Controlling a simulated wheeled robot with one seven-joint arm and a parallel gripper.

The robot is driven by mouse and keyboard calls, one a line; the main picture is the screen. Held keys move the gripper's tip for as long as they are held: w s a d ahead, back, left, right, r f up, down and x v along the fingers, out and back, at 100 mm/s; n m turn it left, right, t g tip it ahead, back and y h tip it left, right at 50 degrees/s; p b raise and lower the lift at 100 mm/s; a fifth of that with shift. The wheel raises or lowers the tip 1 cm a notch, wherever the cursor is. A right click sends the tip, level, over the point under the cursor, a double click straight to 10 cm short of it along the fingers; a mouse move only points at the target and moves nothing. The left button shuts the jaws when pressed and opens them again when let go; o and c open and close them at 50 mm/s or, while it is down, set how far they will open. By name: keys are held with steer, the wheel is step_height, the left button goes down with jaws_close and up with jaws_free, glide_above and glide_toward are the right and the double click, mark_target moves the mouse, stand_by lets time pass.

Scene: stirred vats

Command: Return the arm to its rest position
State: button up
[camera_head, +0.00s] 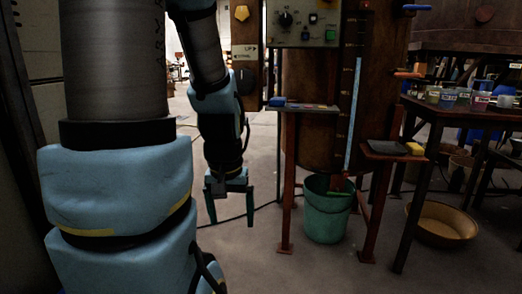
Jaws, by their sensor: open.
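My gripper (231,222) hangs at the end of my blue and black arm, left of the middle in the head view. Its two dark fingers point down and stand apart, with nothing between them. It is in free air above the floor, left of the rusty vat's stand. My large blue and grey upper arm fills the left of the view and hides what is behind it.
A brown vat (310,110) on red-brown legs carries a control panel (305,24) and a small shelf (305,107). A green bucket (325,215) stands under it. A table (470,112) with several small containers and a tan basin (441,224) are at right. A dark cable (265,207) crosses the floor.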

step_height(320, 180, up, 30)
steer(key=p, duration=2.9)
steer(key=shift+r, duration=0.2)
steer(key=shift+c, duration=0.4)
